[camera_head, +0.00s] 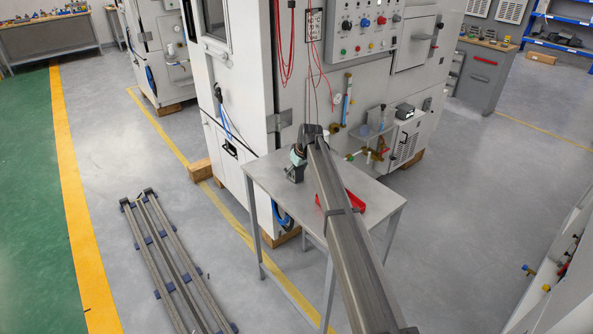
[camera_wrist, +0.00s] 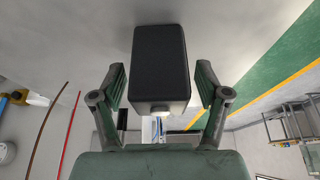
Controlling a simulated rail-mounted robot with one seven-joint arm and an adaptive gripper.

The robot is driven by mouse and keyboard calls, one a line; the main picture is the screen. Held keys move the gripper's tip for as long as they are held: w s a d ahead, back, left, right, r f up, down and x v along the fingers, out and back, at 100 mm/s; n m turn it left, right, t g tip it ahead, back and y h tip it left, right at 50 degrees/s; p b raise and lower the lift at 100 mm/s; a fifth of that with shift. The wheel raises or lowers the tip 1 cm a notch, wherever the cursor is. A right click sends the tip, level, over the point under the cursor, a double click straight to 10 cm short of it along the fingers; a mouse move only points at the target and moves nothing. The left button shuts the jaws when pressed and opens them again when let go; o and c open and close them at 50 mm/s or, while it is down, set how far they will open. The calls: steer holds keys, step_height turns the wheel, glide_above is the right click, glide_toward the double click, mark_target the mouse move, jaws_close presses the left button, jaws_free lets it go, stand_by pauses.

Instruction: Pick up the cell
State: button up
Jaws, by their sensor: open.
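A dark block, which looks like the cell (camera_wrist: 160,55), fills the middle of the wrist view. It has a black top face and a greyer near end with a small pale knob. My gripper (camera_wrist: 160,80) is open, with one finger on each side of the block. Narrow gaps seem to show between the fingers and its sides. In the head view my gripper (camera_head: 297,158) is at the far end of my arm, over the back left part of the grey table (camera_head: 378,198). My arm hides part of the tabletop, and I cannot make out the cell clearly there.
A red tray (camera_head: 353,203) lies on the table, partly behind my arm. A large white machine (camera_head: 245,85) with a control panel (camera_head: 366,30) and hanging red cables stands close behind the table. A rail frame (camera_head: 165,255) lies on the floor at left. Open floor surrounds the table's front.

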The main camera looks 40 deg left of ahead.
steer(key=shift+f, duration=0.15)
jaws_close()
